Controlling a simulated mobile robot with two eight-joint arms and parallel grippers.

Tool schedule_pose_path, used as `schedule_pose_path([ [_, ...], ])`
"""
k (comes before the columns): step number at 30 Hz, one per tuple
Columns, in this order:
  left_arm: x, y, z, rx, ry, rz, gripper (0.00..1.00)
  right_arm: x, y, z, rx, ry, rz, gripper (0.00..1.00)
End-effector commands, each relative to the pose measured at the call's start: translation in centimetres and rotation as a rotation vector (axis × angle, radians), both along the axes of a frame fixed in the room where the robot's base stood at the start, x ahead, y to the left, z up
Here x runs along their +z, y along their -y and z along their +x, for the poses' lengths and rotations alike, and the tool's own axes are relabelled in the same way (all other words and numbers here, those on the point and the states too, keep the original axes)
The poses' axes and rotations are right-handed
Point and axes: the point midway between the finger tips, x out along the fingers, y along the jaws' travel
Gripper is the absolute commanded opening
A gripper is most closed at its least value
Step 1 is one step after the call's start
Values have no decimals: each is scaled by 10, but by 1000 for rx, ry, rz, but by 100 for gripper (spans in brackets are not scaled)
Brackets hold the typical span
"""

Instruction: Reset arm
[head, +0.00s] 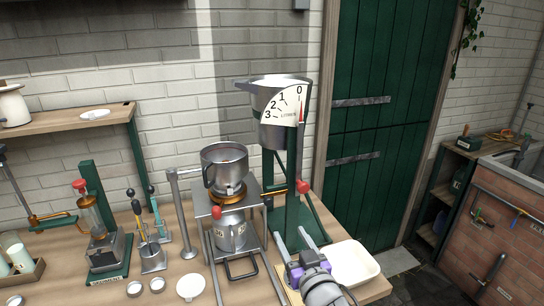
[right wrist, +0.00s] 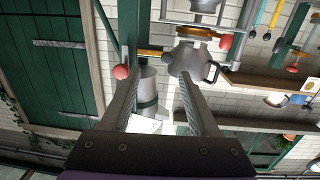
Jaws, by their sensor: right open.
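My right gripper (head: 291,233) is at the bottom middle of the head view, in front of the green stand with the dial. Its two grey fingers are apart, with nothing between them. In the right wrist view the gripper (right wrist: 157,78) also shows spread fingers. A metal cylinder (right wrist: 148,90) and a kettle-like metal pot (right wrist: 190,60) appear beyond the fingertips, apart from them as far as I can tell. My left gripper is not in view.
A metal stand holds a pot (head: 224,166) left of the gripper. A measuring bucket (head: 283,105) with a dial sits on the green stand (head: 292,215). A red-knobbed lever (head: 303,187) juts near the gripper. A white tray (head: 352,264) lies right.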

Motion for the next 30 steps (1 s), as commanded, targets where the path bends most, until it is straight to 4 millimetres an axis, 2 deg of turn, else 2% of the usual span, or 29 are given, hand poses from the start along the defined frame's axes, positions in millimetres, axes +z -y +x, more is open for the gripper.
schedule_pose_path([
  [2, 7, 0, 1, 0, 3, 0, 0, -14, 30, -15, -84, -93, -27, 61],
  [5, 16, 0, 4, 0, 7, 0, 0, -49, 73, -51, -203, -284, -70, 61],
  [6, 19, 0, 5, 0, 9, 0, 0, -65, 88, -70, -240, -371, -86, 61],
  [9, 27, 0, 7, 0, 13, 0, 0, -105, 113, -123, -293, -592, -116, 61],
  [12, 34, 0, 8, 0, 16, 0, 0, -137, 122, -174, -297, -784, -130, 61],
  [16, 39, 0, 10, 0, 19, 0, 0, -163, 122, -222, -266, -953, -136, 61],
  [18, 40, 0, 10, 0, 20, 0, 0, -170, 120, -237, -251, -1005, -137, 61],
  [21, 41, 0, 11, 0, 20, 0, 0, -175, 119, -247, -240, -1038, -137, 61],
  [30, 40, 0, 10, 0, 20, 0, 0, -175, 119, -247, -239, -1040, -138, 61],
])
